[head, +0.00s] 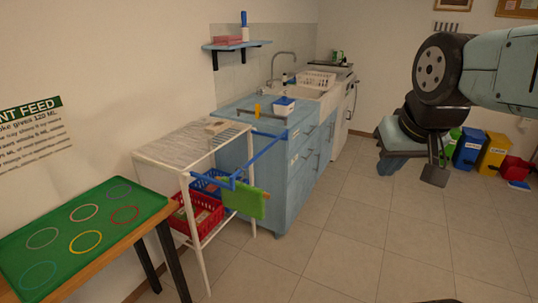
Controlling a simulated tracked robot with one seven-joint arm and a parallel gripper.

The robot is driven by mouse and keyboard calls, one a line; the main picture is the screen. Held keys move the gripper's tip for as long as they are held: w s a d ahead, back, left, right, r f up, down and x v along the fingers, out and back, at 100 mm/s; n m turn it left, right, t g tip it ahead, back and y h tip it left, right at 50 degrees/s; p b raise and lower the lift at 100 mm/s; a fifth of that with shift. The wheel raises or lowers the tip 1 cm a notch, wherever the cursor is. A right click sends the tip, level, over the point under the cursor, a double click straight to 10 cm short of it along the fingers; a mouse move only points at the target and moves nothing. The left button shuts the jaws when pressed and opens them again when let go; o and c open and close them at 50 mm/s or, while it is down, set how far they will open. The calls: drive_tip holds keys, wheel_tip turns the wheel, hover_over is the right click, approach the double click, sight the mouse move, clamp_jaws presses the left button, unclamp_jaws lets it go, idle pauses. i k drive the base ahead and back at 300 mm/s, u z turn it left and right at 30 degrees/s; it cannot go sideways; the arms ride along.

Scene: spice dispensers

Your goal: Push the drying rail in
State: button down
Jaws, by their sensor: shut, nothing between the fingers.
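The drying rail (263,154) is a blue bar frame. How the rail joins the cabinet is not clear from here. My gripper (434,174) is at the upper right, pointing down, shut and empty. It is well to the right of the rail and apart from it, with open floor below.
The white stand (163,157) holds red (207,222) and blue baskets. The blue cabinet (262,178) carries a counter and sink. A green tray (73,213) lies on a table at left. Colored bins (493,153) stand at right. The middle floor is clear.

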sight(231, 186)
drive_tip(key=u, duration=0.75)
drive_tip(key=i, duration=1)
